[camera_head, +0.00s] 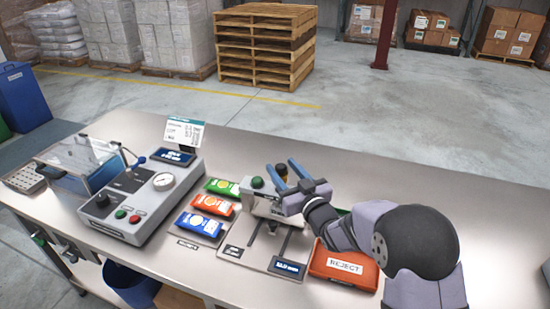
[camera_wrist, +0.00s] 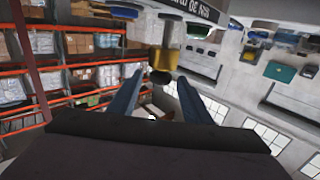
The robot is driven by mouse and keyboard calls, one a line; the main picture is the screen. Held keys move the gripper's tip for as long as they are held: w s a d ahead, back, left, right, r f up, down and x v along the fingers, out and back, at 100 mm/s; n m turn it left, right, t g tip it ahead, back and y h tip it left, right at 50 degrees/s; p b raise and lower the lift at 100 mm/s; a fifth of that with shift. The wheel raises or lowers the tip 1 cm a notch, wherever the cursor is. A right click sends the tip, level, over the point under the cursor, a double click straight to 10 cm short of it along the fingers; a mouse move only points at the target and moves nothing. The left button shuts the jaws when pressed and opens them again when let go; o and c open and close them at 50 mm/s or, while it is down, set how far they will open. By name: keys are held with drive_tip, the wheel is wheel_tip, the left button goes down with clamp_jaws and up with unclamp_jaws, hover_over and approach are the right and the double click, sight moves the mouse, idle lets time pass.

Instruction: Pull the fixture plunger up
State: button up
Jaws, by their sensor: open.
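The fixture (camera_head: 262,207) is a pale metal stand with a green knob (camera_head: 257,183) on the middle of the bench. What looks like its plunger, a small dark and brass-coloured piece (camera_head: 282,171), shows between the blue fingers of my gripper (camera_head: 281,165). In the wrist view a brass cylinder with a dark end (camera_wrist: 166,60) lies just beyond and between the fingertips (camera_wrist: 160,78). The fingers are apart, one on each side, and no contact shows. The lower part of the plunger is hidden by my gripper in the head view.
An orange reject bin (camera_head: 345,266) stands right of the fixture. Green, orange and blue packets (camera_head: 211,204) lie to its left, beside a grey tester with a gauge (camera_head: 150,190). A small display (camera_head: 287,266) sits in front. The bench's far right (camera_head: 490,205) is clear.

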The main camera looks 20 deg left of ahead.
drive_tip(key=shift+p+x, duration=1)
drive_tip(key=shift+x, duration=1.85)
